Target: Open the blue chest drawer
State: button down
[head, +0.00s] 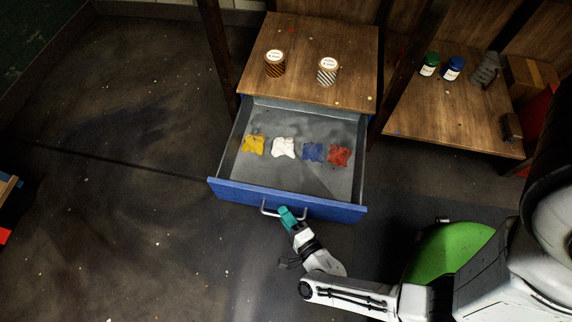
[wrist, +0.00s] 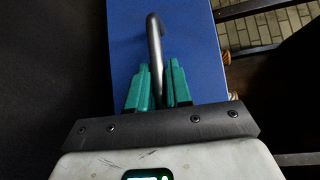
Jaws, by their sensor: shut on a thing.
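The blue chest drawer (head: 335,209) is pulled well out from under a wooden top, and its grey inside shows in the head view. Its blue front (wrist: 191,28) fills the middle of the wrist view. A curved metal handle (head: 268,209) is on the front; it also shows in the wrist view (wrist: 155,45). My gripper (head: 288,213), with teal fingers, is at the right part of the handle. In the wrist view my gripper (wrist: 162,82) is shut on the handle bar, one finger on each side. The fingers hide part of the handle.
Yellow (head: 254,145), white (head: 284,147), blue (head: 313,152) and red (head: 339,156) leather-like pieces lie in the drawer. A shelf (head: 440,110) with bottles is at right. The floor at left is mostly clear.

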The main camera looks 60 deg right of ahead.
jog(key=shift+s+a, duration=0.1)
jog(key=c, duration=1.2)
grip_release()
jog(key=shift+o, duration=0.2)
